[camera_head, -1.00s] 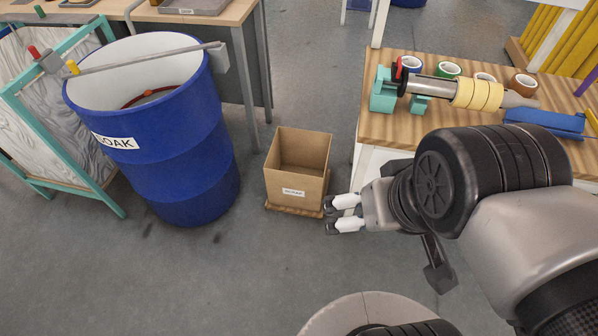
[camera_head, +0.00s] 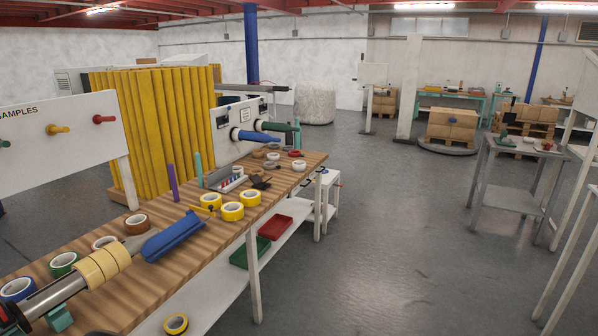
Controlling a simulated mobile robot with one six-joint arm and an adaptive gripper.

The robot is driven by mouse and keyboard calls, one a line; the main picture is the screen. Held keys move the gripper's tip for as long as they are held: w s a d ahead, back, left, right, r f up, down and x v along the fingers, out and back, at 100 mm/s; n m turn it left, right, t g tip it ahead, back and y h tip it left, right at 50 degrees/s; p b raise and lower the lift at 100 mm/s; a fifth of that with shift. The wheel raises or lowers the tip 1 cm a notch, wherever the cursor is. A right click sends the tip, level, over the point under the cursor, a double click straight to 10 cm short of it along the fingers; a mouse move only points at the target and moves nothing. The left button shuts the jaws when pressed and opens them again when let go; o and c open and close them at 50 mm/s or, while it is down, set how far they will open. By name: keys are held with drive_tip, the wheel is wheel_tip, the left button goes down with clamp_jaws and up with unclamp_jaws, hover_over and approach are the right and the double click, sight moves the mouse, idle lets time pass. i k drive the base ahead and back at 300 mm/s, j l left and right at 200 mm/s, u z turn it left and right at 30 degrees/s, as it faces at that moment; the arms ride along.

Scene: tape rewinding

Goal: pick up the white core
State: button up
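I cannot tell which thing is the white core. Small tape rolls lie in a row on the wooden bench (camera_head: 190,262), each with a pale centre: a blue roll (camera_head: 17,291), a green roll (camera_head: 63,265), a whitish roll (camera_head: 104,242) and a brown roll (camera_head: 136,225). A small white ring-shaped roll (camera_head: 299,165) lies near the bench's far end. Yellow-cream rolls (camera_head: 103,266) sit on a metal shaft (camera_head: 55,294) at the front left. My gripper is not in view.
A blue tool (camera_head: 173,236) and several yellow rolls (camera_head: 232,211) lie on the bench. A green bin (camera_head: 250,252) and a red bin (camera_head: 275,227) stand on its lower shelf. Open floor (camera_head: 400,240) lies to the right. A grey table (camera_head: 515,196) stands at the right.

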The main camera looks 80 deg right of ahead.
sight(297, 166)
drive_tip(key=z, duration=2.55)
drive_tip(key=i+z, duration=0.1)
drive_tip(key=i, duration=1.9)
drive_tip(key=i+z, duration=0.1)
drive_tip(key=i, duration=1.85)
